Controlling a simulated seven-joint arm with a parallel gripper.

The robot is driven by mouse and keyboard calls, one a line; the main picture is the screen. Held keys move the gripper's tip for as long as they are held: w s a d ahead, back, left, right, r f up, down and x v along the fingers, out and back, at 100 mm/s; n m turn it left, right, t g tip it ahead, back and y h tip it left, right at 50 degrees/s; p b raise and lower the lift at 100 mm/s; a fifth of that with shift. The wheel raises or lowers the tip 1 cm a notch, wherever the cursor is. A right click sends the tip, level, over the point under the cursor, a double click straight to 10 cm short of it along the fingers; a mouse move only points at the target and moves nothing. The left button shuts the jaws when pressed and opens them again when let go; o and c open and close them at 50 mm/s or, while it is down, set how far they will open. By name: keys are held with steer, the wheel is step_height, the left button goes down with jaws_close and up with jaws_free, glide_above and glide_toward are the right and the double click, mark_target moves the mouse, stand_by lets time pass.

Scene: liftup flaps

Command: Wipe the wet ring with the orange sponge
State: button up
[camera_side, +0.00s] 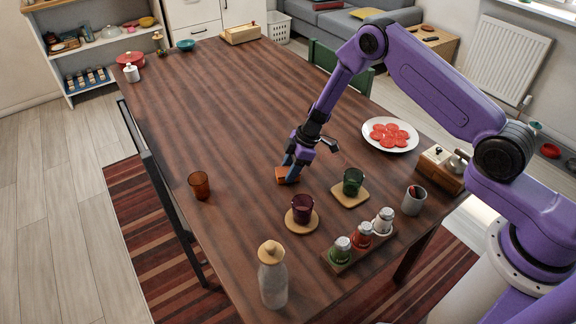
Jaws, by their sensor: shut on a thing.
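My gripper (290,171) is low over the middle of the wooden table (190,110), pointing down. It is shut on the orange sponge (281,175), a small block at or just above the table top. I cannot tell whether the sponge touches the wood. I cannot make out the wet ring; it may be hidden under the sponge or too faint to see.
Near the sponge are a purple cup (303,209) and a green cup (352,182) on coasters, and a plate (404,143) of red slices. An amber glass (199,185) stands left. A spice tray (340,265) and bottle (273,278) stand in front. The table's middle is clear.

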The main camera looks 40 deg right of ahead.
steer(key=shift+s, duration=2.7)
step_height(320, 180, up, 8)
steer(key=shift+f, duration=0.1)
